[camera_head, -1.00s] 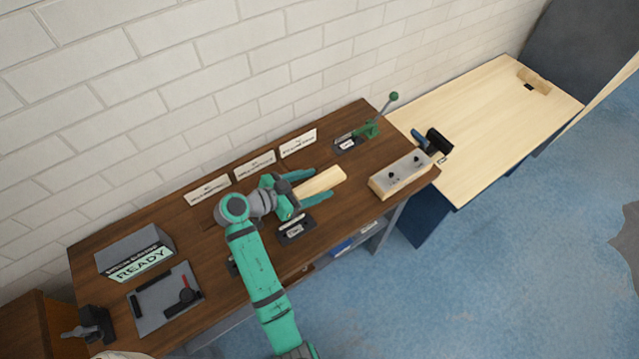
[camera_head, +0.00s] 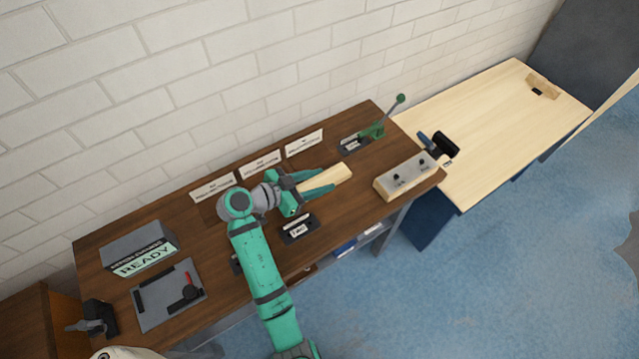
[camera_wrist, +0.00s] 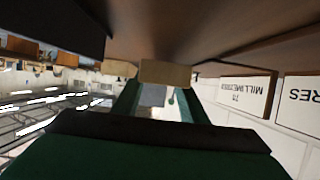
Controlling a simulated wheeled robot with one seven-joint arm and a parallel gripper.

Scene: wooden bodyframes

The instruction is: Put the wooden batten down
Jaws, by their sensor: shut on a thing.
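The wooden batten (camera_head: 329,178) is a pale, block-like piece of wood over the middle of the dark workbench (camera_head: 225,262). My gripper (camera_head: 318,186) has its green fingers closed in on the batten, which sticks out past the fingertips to the right. In the wrist view the batten's pale end (camera_wrist: 165,74) shows between and beyond the fingertips. The brown bench surface lies very close to it there. I cannot tell whether the batten touches the bench.
White label cards (camera_head: 304,143) line the back. A READY box (camera_head: 140,250) and grey fixture plate (camera_head: 168,295) are at left. A lighter table (camera_head: 500,120) adjoins.

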